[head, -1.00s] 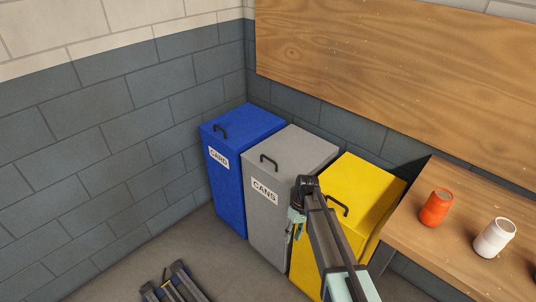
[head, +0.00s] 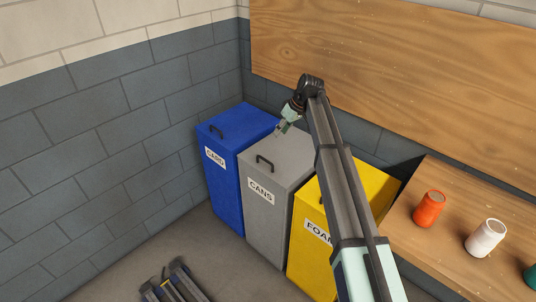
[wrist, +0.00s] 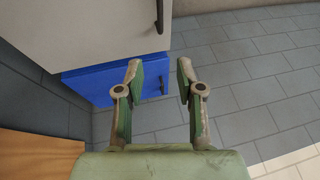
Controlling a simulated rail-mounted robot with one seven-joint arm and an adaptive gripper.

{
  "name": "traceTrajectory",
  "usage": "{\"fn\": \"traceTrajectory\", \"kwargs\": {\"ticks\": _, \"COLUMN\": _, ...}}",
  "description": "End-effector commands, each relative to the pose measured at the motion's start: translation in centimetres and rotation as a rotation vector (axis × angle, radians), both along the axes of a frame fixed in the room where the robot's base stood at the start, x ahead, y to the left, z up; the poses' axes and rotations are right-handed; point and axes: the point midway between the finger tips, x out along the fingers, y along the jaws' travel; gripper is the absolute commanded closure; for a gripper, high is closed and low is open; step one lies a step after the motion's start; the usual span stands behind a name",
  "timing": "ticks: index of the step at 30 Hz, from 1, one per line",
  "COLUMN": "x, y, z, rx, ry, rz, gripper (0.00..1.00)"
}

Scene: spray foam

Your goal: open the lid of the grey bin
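The grey bin (head: 272,215) stands between a blue bin and a yellow bin and has a CANS label on its front. Its lid (head: 292,154) is shut, with a dark handle (head: 265,163) near the front edge. My gripper (head: 279,132) is above the back part of the grey lid, behind the handle, apart from it. In the wrist view my gripper (wrist: 158,75) is open, with nothing between the fingers. The grey lid (wrist: 105,25) fills the upper left there, and its handle (wrist: 160,15) shows at the top edge.
The blue bin (head: 222,180) is to the left, its lid shut. The yellow bin (head: 305,255) is to the right, partly behind my arm. A wooden board (head: 400,70) hangs behind.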

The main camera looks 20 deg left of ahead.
Motion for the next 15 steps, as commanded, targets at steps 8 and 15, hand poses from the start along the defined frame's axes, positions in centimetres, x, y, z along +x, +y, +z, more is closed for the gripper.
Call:
{"fn": "traceTrajectory", "kwargs": {"ticks": 8, "x": -0.2, "y": 2.1, "z": -4.4, "rx": -0.002, "ry": 0.004, "rz": 0.000, "gripper": 0.63}}
{"fn": "traceTrajectory", "kwargs": {"ticks": 15, "x": -0.2, "y": 4.1, "z": -8.8, "rx": -0.002, "ry": 0.004, "rz": 0.000, "gripper": 0.63}}
